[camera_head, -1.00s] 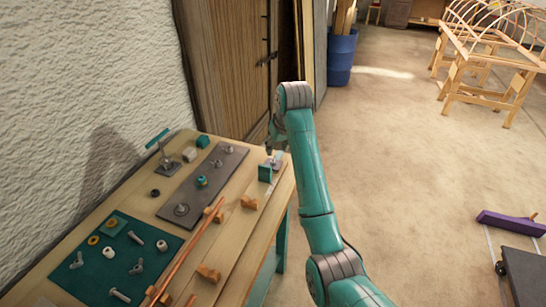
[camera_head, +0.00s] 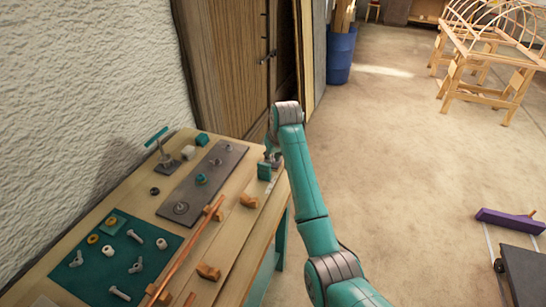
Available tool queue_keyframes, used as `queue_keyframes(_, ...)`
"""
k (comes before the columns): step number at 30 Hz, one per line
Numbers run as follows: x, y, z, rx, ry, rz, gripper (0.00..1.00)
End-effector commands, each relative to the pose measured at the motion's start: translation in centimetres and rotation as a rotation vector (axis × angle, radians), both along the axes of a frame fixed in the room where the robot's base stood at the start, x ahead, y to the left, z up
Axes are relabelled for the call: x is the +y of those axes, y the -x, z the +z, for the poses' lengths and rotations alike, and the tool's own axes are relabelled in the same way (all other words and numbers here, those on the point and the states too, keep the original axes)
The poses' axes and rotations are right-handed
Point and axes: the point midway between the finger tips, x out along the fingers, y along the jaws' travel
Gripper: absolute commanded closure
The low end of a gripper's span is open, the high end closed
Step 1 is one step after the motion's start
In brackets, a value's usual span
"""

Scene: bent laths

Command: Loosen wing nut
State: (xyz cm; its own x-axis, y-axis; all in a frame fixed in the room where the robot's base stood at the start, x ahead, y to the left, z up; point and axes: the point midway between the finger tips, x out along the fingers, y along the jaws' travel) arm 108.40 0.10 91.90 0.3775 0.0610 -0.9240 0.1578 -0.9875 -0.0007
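My gripper (camera_head: 272,157) is low at the far right corner of the workbench, beside a teal block (camera_head: 264,171). It is small and partly covered by my arm, so I cannot tell whether its fingers are open or shut. A small metal fitting there, perhaps a wing nut, is largely hidden by the gripper. A dark grey plate (camera_head: 196,186) on the bench carries small metal fittings, one of them wing-like (camera_head: 217,162). A loose wing-nut-like piece (camera_head: 136,265) lies on the dark green mat (camera_head: 88,273).
A long copper-coloured lath (camera_head: 188,250) rests on wooden blocks (camera_head: 209,272) along the bench (camera_head: 236,252). A stand with a teal bar handle (camera_head: 157,137) is near the wall. Bolts and washers lie on the mat.

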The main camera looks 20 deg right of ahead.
Motion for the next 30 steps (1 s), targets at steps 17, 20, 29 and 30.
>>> queue_keyframes(17, -0.25, 0.02, -0.07, 0.002, 0.001, 0.07, 1.0)
queue_keyframes(20, -0.34, 0.01, -0.07, 0.002, 0.001, 0.129, 1.0)
queue_keyframes(29, -0.55, -0.11, -0.07, 0.003, 0.0, 0.389, 1.0)
queue_keyframes(30, -0.55, -0.11, -0.08, 0.003, -0.001, 0.428, 1.0)
